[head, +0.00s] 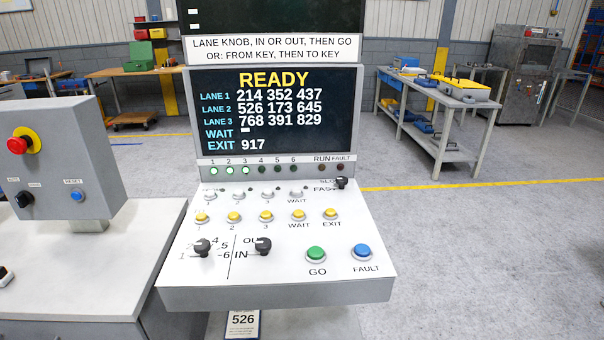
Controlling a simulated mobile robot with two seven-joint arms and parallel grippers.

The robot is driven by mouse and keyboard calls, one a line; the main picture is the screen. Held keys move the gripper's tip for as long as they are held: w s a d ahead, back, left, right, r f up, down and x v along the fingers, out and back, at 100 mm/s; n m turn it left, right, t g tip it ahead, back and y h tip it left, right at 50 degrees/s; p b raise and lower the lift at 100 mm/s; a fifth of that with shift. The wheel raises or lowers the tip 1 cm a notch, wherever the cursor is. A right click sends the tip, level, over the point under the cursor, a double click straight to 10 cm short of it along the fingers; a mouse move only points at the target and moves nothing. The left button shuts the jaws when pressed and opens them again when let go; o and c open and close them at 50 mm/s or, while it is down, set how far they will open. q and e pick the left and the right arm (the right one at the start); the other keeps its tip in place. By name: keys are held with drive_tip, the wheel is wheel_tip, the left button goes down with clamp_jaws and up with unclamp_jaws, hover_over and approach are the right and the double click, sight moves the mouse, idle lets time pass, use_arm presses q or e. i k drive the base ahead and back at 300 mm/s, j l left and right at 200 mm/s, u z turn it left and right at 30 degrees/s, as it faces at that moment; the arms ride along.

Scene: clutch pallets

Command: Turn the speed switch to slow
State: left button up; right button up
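The speed switch (341,183) is a small black knob at the upper right of the white console panel (345,280). The labels SLOW and FAST stand to its left, SLOW above FAST; the knob partly covers the lettering. I cannot tell clearly which label its pointer faces. Neither of my grippers shows in the head view, and nothing touches the switch.
Black lane knob (202,247) and IN/OUT knob (263,246), green GO button (316,254) and blue FAULT button (362,252) share the panel. The screen (275,110) reads READY. A grey box with a red button (17,146) stands left.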

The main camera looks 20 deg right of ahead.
sight(342, 180)
drive_tip(key=l+u, duration=0.4)
drive_tip(key=i+l+u, duration=0.1)
drive_tip(key=l+u, duration=0.45)
drive_tip(key=l, duration=0.3)
drive_tip(key=k+l+u, duration=0.15)
drive_tip(key=l, duration=0.75)
drive_tip(key=k+l+u, duration=0.1)
drive_tip(key=l, duration=0.4)
drive_tip(key=k+l, duration=0.1)
drive_tip(key=l, duration=0.35)
drive_tip(key=k+l+u, duration=0.1)
drive_tip(key=l, duration=0.35)
drive_tip(key=k+l, duration=0.1)
drive_tip(key=l, duration=0.4)
drive_tip(key=k+l+u, duration=0.1)
drive_tip(key=l, duration=0.35)
